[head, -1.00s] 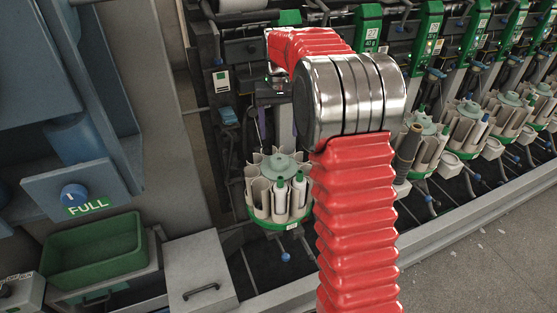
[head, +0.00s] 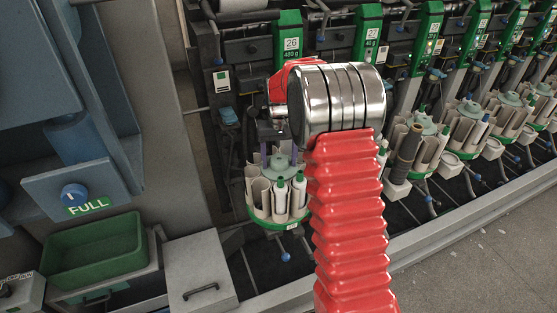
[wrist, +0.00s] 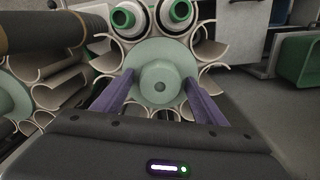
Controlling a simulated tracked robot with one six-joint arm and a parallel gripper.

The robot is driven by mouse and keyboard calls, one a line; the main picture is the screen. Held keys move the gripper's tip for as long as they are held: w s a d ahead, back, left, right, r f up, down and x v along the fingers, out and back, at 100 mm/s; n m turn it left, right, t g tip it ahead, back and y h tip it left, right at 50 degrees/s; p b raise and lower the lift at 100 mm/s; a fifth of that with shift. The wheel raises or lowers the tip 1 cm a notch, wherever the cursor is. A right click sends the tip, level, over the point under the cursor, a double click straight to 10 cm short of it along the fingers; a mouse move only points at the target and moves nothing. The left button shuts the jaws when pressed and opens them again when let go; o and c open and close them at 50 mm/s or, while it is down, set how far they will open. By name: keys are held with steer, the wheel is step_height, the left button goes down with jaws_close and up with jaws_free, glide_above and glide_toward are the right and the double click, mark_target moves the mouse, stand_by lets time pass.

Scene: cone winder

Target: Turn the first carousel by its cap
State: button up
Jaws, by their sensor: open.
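The first carousel (head: 262,200) stands at the left end of the row, a ring of pale open tubes on a green base. Some of its tubes hold white bobbins with green tops. Its pale green cap (wrist: 160,82) shows from above in the wrist view, with a round raised knob in the middle. My gripper (wrist: 160,92) is open, with one purple finger on each side of the knob, over the cap's disc. In the head view my gripper (head: 279,158) is right above the cap. I cannot tell whether the fingers touch the knob.
More carousels (head: 425,140) stand in a row to the right, below green numbered units. A green bin (head: 95,255) and a grey lidded box (head: 198,275) are at lower left. The floor at lower right is clear.

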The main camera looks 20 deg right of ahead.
steer(key=c, duration=1.5)
steer(key=shift+a, duration=0.15)
